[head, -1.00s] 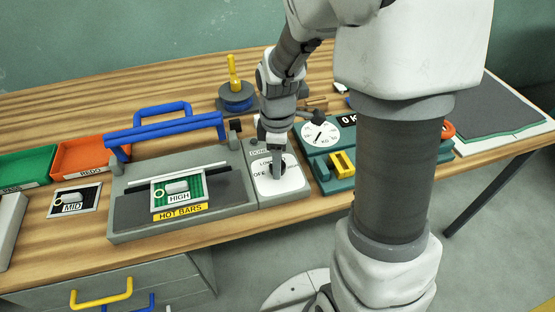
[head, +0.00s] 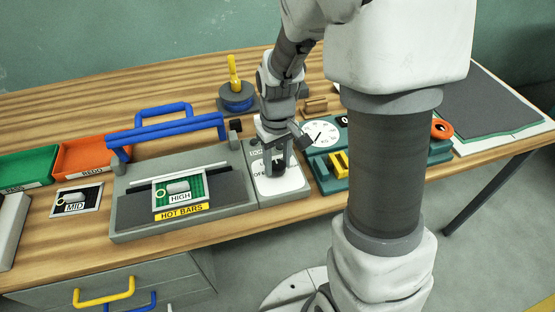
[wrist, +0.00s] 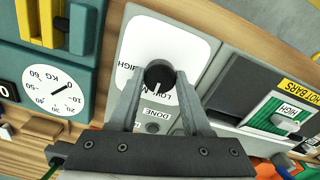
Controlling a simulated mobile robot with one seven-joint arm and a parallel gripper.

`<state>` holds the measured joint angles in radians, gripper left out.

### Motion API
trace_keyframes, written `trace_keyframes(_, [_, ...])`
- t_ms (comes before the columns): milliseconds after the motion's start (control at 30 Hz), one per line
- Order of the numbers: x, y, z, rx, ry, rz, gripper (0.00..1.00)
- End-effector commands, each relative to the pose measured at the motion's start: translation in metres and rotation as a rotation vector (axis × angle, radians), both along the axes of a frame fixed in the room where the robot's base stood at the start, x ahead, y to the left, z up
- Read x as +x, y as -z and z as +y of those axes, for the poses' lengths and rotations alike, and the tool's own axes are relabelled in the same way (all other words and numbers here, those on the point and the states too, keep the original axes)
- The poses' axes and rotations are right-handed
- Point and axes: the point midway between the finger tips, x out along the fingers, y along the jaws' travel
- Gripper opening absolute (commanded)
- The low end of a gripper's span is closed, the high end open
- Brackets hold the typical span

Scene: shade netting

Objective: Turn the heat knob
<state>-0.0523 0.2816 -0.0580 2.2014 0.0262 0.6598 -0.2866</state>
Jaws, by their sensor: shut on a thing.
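The heat knob (wrist: 159,74) is a round black knob with a short white line, on a white dial plate (wrist: 185,45) marked with LOW and HIGH. In the wrist view the white line points toward my gripper's palm. My gripper (wrist: 158,82) is shut on the knob, one finger on each side of it. In the head view my gripper (head: 275,162) comes down from above onto the dial plate (head: 292,185), and largely hides the knob. The plate is at the right end of the grey hot-bars machine (head: 125,222), which has a blue handle (head: 165,133).
A HIGH card (head: 180,196) lies on the machine, and a MID card (head: 74,200) lies left of it. A teal scale (head: 322,133) stands close on the right. Orange (head: 92,153) and green (head: 27,166) trays are at the left.

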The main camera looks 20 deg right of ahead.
Motion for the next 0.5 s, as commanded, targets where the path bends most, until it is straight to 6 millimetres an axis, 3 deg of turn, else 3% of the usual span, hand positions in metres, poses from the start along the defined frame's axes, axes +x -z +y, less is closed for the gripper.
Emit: trace_keyframes(500, [0.0009, -0.0024, 0.0002, -0.001, 0.490, -0.003, 0.00])
